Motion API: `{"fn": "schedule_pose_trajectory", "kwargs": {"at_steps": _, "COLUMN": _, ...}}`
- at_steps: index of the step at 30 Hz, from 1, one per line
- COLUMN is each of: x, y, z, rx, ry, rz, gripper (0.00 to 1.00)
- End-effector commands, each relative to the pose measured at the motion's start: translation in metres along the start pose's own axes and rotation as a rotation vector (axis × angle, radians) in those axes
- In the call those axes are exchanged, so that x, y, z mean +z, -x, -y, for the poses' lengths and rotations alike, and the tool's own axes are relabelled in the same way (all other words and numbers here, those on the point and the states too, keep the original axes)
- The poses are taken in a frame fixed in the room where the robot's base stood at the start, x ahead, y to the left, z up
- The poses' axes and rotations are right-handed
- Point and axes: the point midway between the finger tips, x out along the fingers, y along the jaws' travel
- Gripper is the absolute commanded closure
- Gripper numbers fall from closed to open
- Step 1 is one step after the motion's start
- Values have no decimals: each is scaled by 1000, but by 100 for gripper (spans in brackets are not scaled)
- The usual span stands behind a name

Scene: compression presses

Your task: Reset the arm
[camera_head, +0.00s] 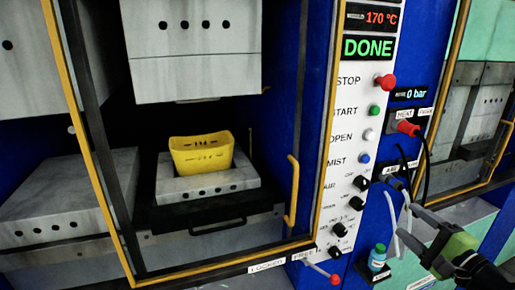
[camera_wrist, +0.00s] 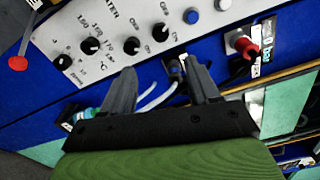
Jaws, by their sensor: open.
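My gripper (camera_head: 406,220) is at the lower right of the head view, in front of the blue press frame beside the control panel. In the wrist view my gripper (camera_wrist: 160,70) shows two dark fingers spread apart, with nothing held between them. White hoses (camera_wrist: 158,95) show behind the gap between the fingers, on or near the blue frame. Whether the fingers touch the hoses or the frame I cannot tell.
The white control panel (camera_head: 352,120) has knobs, buttons and a DONE display. A yellow part (camera_head: 202,153) sits on the lower block inside the press, behind a yellow-edged frame. A red-tipped lever (camera_head: 334,279) and a small bottle (camera_head: 377,258) are below the panel.

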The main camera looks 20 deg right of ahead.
Motion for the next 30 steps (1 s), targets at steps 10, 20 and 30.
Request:
{"fn": "schedule_pose_trajectory", "kwargs": {"at_steps": 10, "x": 132, "y": -73, "z": -80, "rx": 507, "ry": 437, "rz": 270, "gripper": 40}}
{"fn": "schedule_pose_trajectory", "kwargs": {"at_steps": 20, "x": 271, "y": 1, "z": -135, "rx": 947, "ry": 1236, "rz": 594, "gripper": 40}}
{"fn": "schedule_pose_trajectory", "kwargs": {"at_steps": 30, "x": 285, "y": 98, "z": -133, "rx": 981, "ry": 1600, "rz": 729, "gripper": 40}}
